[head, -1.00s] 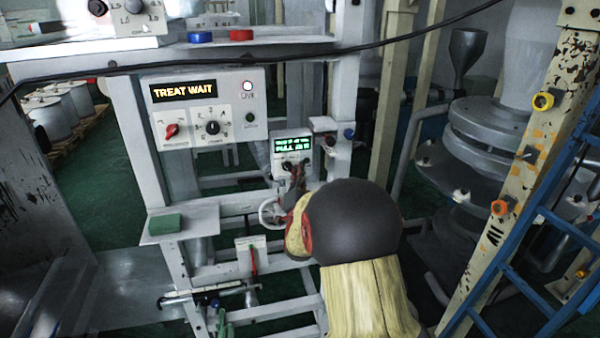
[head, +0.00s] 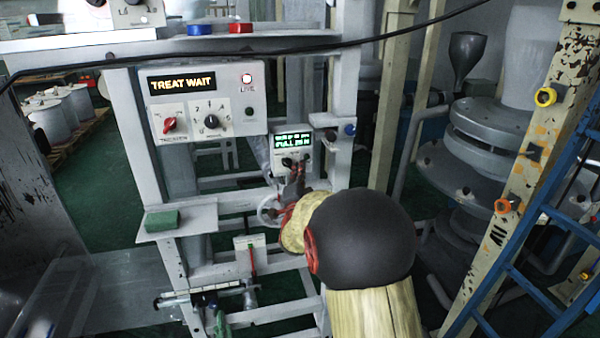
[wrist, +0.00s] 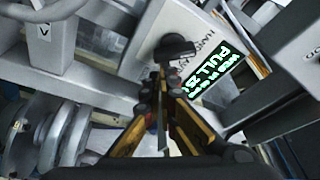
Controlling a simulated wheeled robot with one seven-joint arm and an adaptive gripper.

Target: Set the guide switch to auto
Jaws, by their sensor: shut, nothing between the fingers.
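A small panel (head: 293,145) with a lit green display stands on the frame in the middle of the head view. Dark knobs (head: 287,162) sit below its display. In the wrist view, the green display (wrist: 214,72) is tilted, and a black knob (wrist: 174,47) sits on the pale panel face beside it. I cannot read the labels well enough to tell which knob is the guide switch or its setting. My gripper (wrist: 160,78) is shut and empty, its tips just below the black knob in the picture. Contact cannot be told. In the head view my gripper (head: 297,180) is small, just below the panel.
A larger control box (head: 203,102) showing "TREAT WAIT" is up left, with a red switch and a black dial. A handwheel (head: 268,210) is left of my gripper. Frame rails surround the panel. A green block (head: 162,221) lies on a shelf. A blue ladder (head: 530,270) stands right.

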